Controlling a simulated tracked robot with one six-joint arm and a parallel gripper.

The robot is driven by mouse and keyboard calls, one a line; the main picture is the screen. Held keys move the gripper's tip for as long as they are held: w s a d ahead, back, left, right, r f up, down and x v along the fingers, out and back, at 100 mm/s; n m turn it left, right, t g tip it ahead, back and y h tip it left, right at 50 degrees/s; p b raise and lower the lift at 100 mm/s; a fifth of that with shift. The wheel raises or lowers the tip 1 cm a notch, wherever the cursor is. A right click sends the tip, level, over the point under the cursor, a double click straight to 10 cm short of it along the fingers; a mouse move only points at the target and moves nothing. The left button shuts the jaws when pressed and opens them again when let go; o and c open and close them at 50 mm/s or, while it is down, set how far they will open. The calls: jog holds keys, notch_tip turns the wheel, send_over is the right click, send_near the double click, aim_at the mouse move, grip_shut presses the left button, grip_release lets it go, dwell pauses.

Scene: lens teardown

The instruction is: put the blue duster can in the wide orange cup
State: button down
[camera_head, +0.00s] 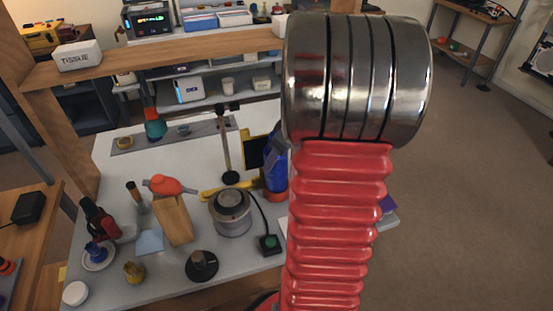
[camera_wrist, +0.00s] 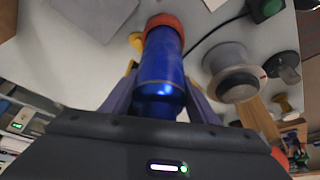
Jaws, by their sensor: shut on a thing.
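The blue duster can (camera_wrist: 163,72) stands out between the fingers of my gripper (camera_wrist: 160,84) in the wrist view, with one dark finger on each side of it. My gripper is shut on the can. The wide orange cup (camera_wrist: 165,21) is at the can's far end, in line with it. I cannot tell how deep the can's end sits in the cup. In the head view the can (camera_head: 276,168) looks upright above the orange cup (camera_head: 274,195) on the white table. My red arm hides part of both and most of my gripper.
A grey round pot (camera_head: 233,221) and a green button box (camera_head: 269,244) stand close in front of the cup. A wooden block (camera_head: 173,220) stands farther left.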

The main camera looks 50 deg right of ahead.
jog(key=shift+f, duration=0.3)
jog(key=c, duration=1)
grip_release()
jog(key=shift+f, duration=0.15)
jog(key=v, duration=1.2)
